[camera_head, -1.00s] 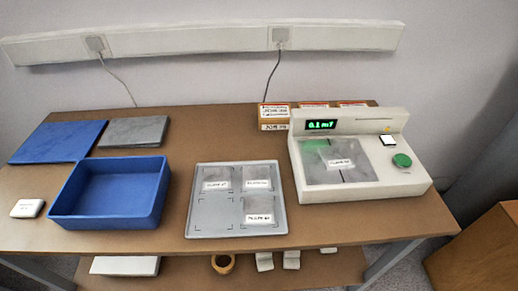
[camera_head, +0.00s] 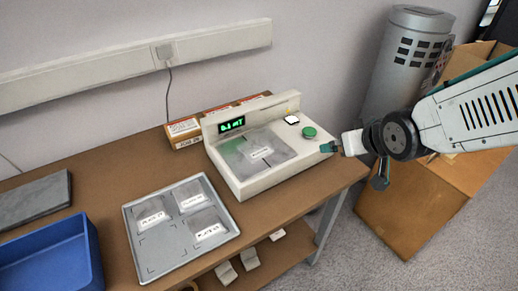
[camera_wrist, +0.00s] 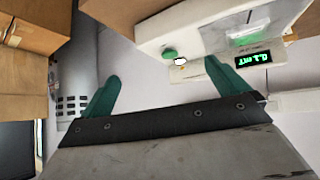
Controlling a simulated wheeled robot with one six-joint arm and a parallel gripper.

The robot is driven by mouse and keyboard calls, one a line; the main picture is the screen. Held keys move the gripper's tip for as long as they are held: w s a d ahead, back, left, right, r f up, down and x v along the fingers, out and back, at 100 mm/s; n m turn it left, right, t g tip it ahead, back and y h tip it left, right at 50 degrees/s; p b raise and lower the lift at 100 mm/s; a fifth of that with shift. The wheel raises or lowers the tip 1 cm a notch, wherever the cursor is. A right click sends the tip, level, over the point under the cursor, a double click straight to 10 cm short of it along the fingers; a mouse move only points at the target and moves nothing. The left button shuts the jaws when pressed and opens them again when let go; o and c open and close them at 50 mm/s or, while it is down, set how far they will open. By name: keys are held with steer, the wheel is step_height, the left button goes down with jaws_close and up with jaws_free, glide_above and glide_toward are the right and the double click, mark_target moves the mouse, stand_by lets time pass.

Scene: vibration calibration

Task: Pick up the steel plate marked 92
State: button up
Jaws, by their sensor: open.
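A grey tray (camera_head: 146,272) in the head view holds three flat grey plates with white labels: one at left (camera_head: 151,212), one at upper right (camera_head: 190,195) and one at lower right (camera_head: 208,227). Its fourth marked place, front left, is bare. Another labelled plate (camera_head: 268,151) lies on the white measuring device (camera_head: 252,190). The labels are too small to read, so I cannot tell which is 92. My gripper (camera_head: 345,158) is at the device's right side, apart from every plate. In the wrist view my gripper (camera_wrist: 162,78) is open and empty, its teal fingers wide apart.
The device's green display (camera_head: 231,124) and green button (camera_head: 309,132) show. Small boxes (camera_head: 183,129) stand behind it. A blue bin (camera_head: 50,262) and a dark grey slab (camera_head: 33,200) are at left. Cardboard boxes (camera_head: 415,215) and a grey cylinder (camera_head: 405,60) stand right of the table (camera_head: 105,182).

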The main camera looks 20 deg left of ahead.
steer(key=a+f+n+y, duration=0.2)
steer(key=a+f+y, duration=0.15)
steer(key=a, duration=0.65)
steer(key=n+y, duration=0.2)
glide_toward(256, 148)
steer(key=shift+d+f+t, duration=0.2)
steer(key=shift+f+t, duration=0.1)
steer(key=shift+f, duration=0.05)
steer(key=x, duration=0.7)
steer(key=shift+a+r, duration=0.1)
steer(key=shift+a, duration=0.3)
steer(key=c, duration=1.3)
steer(key=shift+r, duration=0.1)
steer(key=shift+c, duration=1)
